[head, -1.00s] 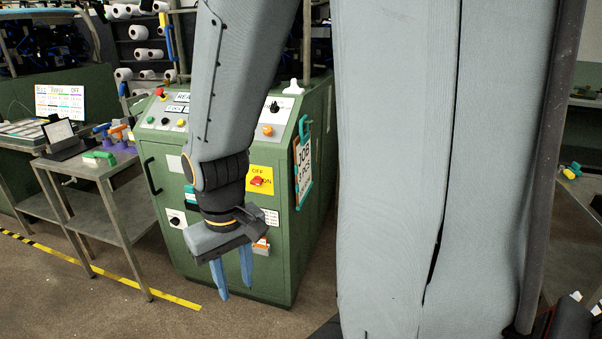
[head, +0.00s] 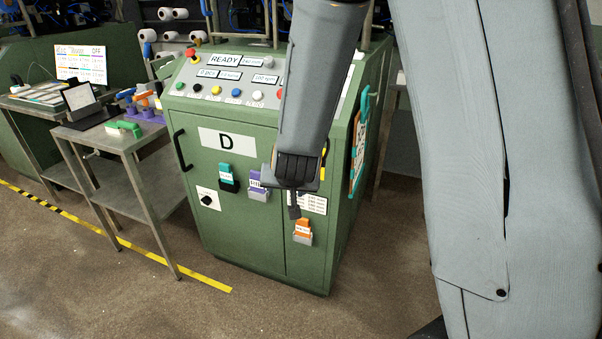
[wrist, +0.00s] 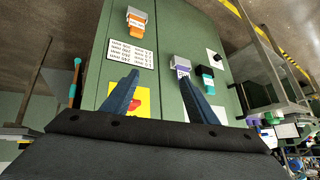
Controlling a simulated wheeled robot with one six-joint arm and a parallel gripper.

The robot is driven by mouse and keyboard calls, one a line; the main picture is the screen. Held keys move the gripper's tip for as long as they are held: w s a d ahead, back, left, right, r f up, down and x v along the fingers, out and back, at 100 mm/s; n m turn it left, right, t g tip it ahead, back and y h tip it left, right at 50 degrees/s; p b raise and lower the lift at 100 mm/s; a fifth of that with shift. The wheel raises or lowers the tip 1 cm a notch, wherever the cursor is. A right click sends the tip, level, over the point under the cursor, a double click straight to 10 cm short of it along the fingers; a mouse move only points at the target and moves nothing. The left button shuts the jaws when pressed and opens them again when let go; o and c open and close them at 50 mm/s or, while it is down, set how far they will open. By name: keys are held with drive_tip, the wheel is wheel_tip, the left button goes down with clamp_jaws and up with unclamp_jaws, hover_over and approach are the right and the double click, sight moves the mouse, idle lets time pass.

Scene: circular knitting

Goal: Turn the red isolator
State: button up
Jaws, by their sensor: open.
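The red isolator (wrist: 134,105) is a small red knob on a yellow plate (wrist: 143,94) on the green cabinet front. In the wrist view it is partly hidden by my left finger and the dark gripper body. My gripper (wrist: 159,75) is open, with two blue fingers pointing at the cabinet. The isolator shows between them, close beside the left finger; contact cannot be told. In the head view my arm hides the isolator, and only a sliver of yellow (head: 323,152) shows beside it.
The green cabinet (head: 240,240) marked D carries an orange holder (head: 303,232), a purple one (head: 257,186), a green one (head: 228,178) and a black knob (head: 206,199). A teal-handled job card (head: 360,140) hangs at its right side. A metal table (head: 110,139) stands left; floor in front is clear.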

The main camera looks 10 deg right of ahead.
drive_tip(key=w+d+f+m+t+h+b, duration=0.1)
drive_tip(key=w+d+m+t+h, duration=0.1)
drive_tip(key=w+h, duration=0.3)
drive_tip(key=w+d+f+m+t+h+b, duration=0.1)
drive_tip(key=w+d+t+h, duration=0.3)
drive_tip(key=w+d+h, duration=0.1)
drive_tip(key=shift+w+m+t+b, duration=0.3)
drive_tip(key=shift+w+m+b, duration=0.1)
drive_tip(key=shift+w, duration=0.4)
drive_tip(key=shift+f, duration=0.1)
drive_tip(key=shift+c, duration=0.3)
drive_tip(key=c, duration=1)
